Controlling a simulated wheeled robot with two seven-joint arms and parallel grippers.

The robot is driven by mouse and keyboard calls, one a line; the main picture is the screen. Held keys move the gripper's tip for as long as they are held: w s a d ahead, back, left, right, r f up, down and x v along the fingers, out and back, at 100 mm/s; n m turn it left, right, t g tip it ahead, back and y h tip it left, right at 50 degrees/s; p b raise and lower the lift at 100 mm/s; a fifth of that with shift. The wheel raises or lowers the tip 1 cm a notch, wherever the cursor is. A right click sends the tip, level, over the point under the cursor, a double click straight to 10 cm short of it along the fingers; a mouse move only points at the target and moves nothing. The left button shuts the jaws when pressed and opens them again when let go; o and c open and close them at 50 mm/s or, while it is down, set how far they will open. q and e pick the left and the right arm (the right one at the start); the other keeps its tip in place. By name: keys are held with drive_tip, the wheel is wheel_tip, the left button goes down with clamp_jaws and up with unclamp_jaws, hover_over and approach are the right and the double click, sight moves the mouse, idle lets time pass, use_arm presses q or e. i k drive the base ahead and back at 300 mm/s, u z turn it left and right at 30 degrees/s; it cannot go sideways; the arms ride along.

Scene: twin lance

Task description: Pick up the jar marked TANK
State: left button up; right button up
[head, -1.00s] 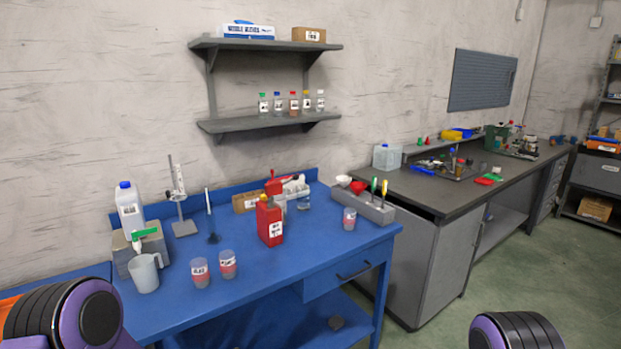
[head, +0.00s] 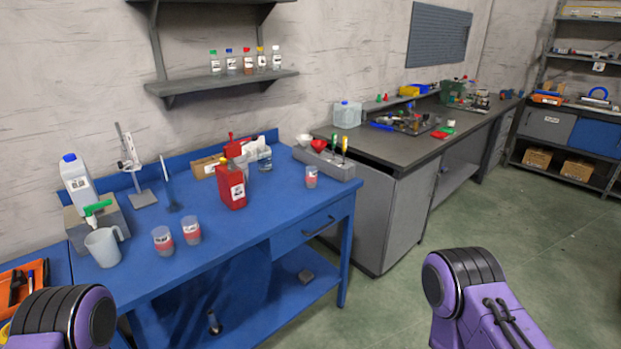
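Three small clear jars with reddish contents and white labels stand on the blue bench (head: 262,205). Two are side by side near its front, a left jar (head: 163,241) and a right jar (head: 191,231). A third jar (head: 311,177) stands apart near the bench's right end. The label print is too small to read, so I cannot tell which one is marked TANK. Parts of both my arms show at the bottom left and bottom right. Neither gripper is in view.
A grey pitcher (head: 104,247) stands left of the front jars. A red can (head: 231,185), a stand (head: 143,199) and a grey tool block (head: 328,163) stand behind or beside them. Bottles line the shelf (head: 220,82). Green floor (head: 390,300) is clear at the right.

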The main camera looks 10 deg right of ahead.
sight(312, 172)
drive_tip(key=z, duration=0.5)
drive_tip(key=k, duration=1.2)
drive_tip(key=z, duration=1.1)
drive_tip(key=i, duration=3.05)
drive_tip(key=u, duration=0.75)
drive_tip(key=i, duration=0.8)
drive_tip(key=u, duration=0.7)
